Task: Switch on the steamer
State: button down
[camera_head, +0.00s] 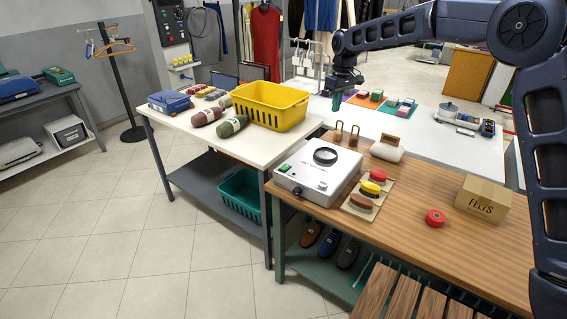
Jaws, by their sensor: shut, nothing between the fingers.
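A white box-shaped appliance (318,172), which looks like the steamer, sits on the left end of the wooden table. I cannot tell whether the switch is on or off. My gripper (338,102) is shut and empty. It hangs up and behind the appliance in the picture, in front of the far white table, and touches nothing that I can see.
Behind the appliance stand two brown hooks (347,134) and a white roll-like object (387,149). A yellow basket (268,104) stands on the white table at left.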

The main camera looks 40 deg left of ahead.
aim_at(283, 168)
jog(key=s+a+f+n, duration=0.1)
jog(key=s+a+f, duration=0.4)
jog(key=a, duration=0.2)
jog(key=s+a+f+n+g, duration=0.1)
jog(key=s+a+f, duration=0.3)
jog(key=a, duration=0.3)
jog(key=shift+s+a+f+n+h, duration=0.3)
jog(key=shift+s+a+f+n, duration=0.1)
jog(key=shift+f, duration=0.5)
jog(key=shift+f, duration=0.1)
jog(key=f, duration=0.4)
jog(key=s+f, duration=0.1)
jog(key=f, duration=0.8)
jog(key=shift+s+f, duration=0.3)
jog(key=shift+f, duration=0.05)
jog(key=shift+s+f, duration=0.1)
jog(key=shift+f, duration=0.2)
jog(key=shift+w+r, duration=0.3)
jog(key=shift+w, duration=0.5)
jog(key=shift+r, duration=0.1)
